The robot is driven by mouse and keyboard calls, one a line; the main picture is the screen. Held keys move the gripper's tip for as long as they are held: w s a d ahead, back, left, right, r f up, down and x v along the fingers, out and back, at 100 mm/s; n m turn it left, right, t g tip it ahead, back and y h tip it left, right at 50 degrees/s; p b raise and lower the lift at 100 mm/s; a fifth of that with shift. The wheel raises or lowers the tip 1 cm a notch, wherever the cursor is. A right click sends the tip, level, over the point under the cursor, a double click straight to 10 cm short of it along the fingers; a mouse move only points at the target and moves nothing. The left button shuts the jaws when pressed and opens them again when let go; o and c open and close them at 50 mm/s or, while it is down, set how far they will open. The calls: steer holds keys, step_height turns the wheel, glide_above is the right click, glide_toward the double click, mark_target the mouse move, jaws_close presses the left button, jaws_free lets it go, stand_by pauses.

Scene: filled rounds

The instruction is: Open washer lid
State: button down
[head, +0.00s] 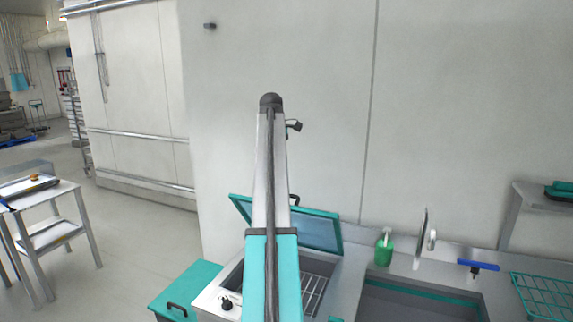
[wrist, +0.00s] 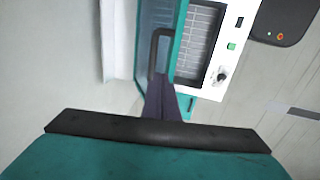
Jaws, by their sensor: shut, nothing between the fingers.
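The washer lid (head: 322,233), a teal frame around a dark panel, stands raised and tilted at the back of the washer (head: 207,298) in the head view. Its black handle (head: 295,199) is at the upper edge. The open basin with a wire rack (head: 314,290) shows below it. In the wrist view the lid (wrist: 148,18) is seen steeply, with its handle (wrist: 154,48) beside the rack (wrist: 198,45). My gripper (wrist: 163,80) is shut and empty, its dark fingertips close to the handle's lower end. Whether they touch cannot be told. My arm hides the gripper in the head view.
A control panel with a black knob (head: 226,304) is at the washer's front. A green soap bottle (head: 384,246), a faucet (head: 420,240) and a sink (head: 415,302) are to the right. A teal cabinet (head: 187,288) stands at left. The wall is close behind.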

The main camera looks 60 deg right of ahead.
steer(key=w+a+f+b, duration=0.1)
steer(key=w+a+f, duration=0.55)
steer(key=f, duration=0.25)
steer(key=w+a+f+y, duration=0.1)
steer(key=w+a+f, duration=0.4)
steer(key=a+f, duration=0.3)
steer(key=w+a+f+b, duration=0.1)
steer(key=w+a+f, duration=0.45)
steer(key=f, duration=0.45)
steer(key=w+a+f+g+y+b, duration=0.1)
steer(key=w+a+f+b, duration=0.15)
steer(key=a+f, duration=2.05)
steer(key=s+a+f+g+b, duration=0.15)
steer(key=s+a+f, duration=0.35)
steer(key=a+f, duration=0.5)
steer(key=s+a+f+g+b, duration=0.15)
steer(key=s+a+f, duration=0.35)
steer(key=a+f, duration=0.5)
steer(key=s+a+f+b, duration=0.2)
steer(key=s+a+f, duration=0.2)
steer(key=s, duration=0.3)
steer(key=s+a+f+g+b, duration=0.1)
steer(key=s+a+f, duration=0.2)
steer(key=s+f, duration=0.3)
steer(key=s+a+f+g+b, duration=0.1)
steer(key=s+a+f, duration=0.3)
steer(key=s, duration=0.5)
steer(key=shift+s+a+f+b, duration=0.2)
steer(key=shift+a+f+b, duration=0.15)
steer(key=shift+f+b, duration=0.5)
